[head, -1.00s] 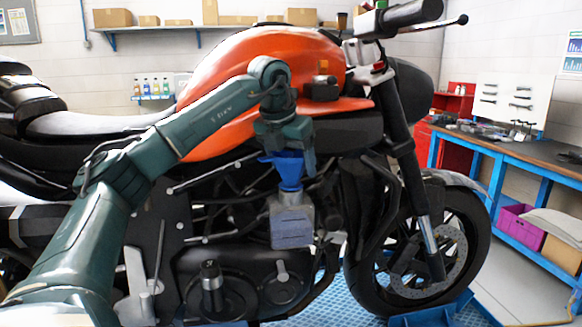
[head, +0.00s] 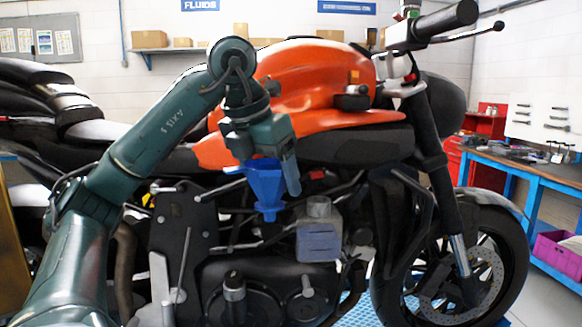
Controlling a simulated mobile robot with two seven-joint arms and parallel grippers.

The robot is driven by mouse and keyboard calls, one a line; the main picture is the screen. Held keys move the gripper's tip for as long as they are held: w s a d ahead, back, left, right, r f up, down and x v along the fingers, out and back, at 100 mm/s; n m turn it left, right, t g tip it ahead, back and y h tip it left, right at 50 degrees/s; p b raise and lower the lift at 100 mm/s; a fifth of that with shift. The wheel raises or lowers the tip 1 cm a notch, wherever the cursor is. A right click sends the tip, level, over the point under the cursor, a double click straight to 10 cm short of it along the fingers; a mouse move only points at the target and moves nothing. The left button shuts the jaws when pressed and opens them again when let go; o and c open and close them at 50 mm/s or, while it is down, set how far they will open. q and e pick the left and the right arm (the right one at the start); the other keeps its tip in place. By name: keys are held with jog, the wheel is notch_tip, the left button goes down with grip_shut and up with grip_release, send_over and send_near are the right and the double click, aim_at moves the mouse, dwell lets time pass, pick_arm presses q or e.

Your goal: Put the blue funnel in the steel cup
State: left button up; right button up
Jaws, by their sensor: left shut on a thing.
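The blue funnel (head: 266,187) hangs upright, spout down, in front of the motorcycle's engine. My left gripper (head: 262,158) is shut on the funnel at its upper rim and holds it in the air. The spout is to the left of the round neck of a grey container (head: 320,240) mounted by the engine, and apart from it in the picture. I cannot make out a steel cup for certain. My right gripper is out of view.
The motorcycle with its orange tank (head: 300,75) fills the middle, its frame and levers close behind the funnel. A blue workbench (head: 535,172) with tools and a magenta crate (head: 560,249) stand at the right. A wall shelf (head: 150,52) holds boxes.

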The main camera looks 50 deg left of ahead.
aim_at(261, 195)
pick_arm(q)
jog(key=shift+s+d+r, duration=0.1)
jog(key=shift+s+d, duration=0.05)
jog(key=shift+s, duration=0.75)
jog(key=shift+s+r+p, duration=0.2)
jog(key=shift+p, duration=0.25)
notch_tip(261, 195, up, 2)
jog(key=p, duration=0.2)
jog(key=shift+s+r+p, duration=0.1)
jog(key=shift+r+p, duration=0.15)
jog(key=shift+p, duration=0.05)
jog(key=shift+d+b, duration=0.1)
jog(key=shift+b, duration=0.2)
jog(key=shift+r, duration=0.95)
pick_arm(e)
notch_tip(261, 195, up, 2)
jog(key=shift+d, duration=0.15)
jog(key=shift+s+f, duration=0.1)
